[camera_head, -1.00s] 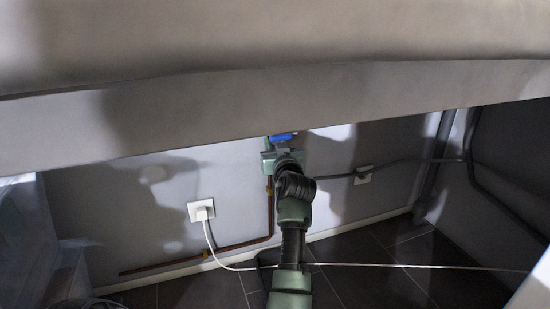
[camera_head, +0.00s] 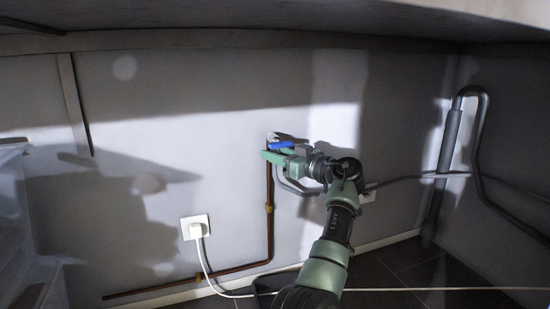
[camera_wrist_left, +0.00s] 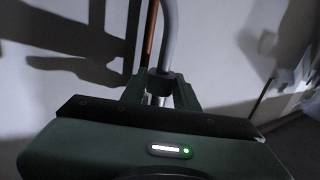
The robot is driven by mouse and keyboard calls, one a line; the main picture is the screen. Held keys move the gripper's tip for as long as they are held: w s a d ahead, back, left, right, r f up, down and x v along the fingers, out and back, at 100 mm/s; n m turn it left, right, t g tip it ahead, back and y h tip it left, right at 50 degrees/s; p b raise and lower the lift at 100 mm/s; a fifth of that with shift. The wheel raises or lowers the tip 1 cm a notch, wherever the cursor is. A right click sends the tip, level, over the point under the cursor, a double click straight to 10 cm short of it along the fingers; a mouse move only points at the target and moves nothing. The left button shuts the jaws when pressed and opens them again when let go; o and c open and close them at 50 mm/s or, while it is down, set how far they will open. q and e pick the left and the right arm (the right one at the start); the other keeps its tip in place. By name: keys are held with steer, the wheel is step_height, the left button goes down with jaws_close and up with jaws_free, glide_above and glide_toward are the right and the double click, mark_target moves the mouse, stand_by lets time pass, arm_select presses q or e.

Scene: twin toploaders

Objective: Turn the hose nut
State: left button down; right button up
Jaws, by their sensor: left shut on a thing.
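My left gripper (camera_head: 276,157) is at the small wall valve with a blue lever (camera_head: 283,145), at the top of the copper pipe (camera_head: 269,215). In the left wrist view the left gripper's two green fingers (camera_wrist_left: 160,82) are closed around the dark hose nut (camera_wrist_left: 160,76), one finger on each side. The grey hose (camera_wrist_left: 169,42) runs up from the nut in that view. In the head view the fingers hide the nut, and the grey hose (camera_head: 291,186) curves below the gripper. My right gripper is not in view.
A white socket (camera_head: 194,227) with a plugged-in cable is on the wall at left. A bent grey pipe (camera_head: 477,140) stands at the right. A pale surface (camera_head: 290,18) overhangs the top. The tiled floor (camera_head: 410,262) shows at lower right.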

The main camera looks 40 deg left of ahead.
arm_select(q)
steer(key=shift+a+r+n+g, duration=0.2)
steer(key=shift+n+g, duration=0.4)
steer(key=shift+g, duration=0.2)
steer(key=c, duration=1.1)
jaws_free()
steer(key=shift+f, duration=0.1)
steer(key=shift+o, duration=0.2)
steer(key=d+p, duration=0.4)
steer(key=d, duration=0.4)
steer(key=shift+w+p, duration=0.3)
steer(key=shift+p, duration=0.05)
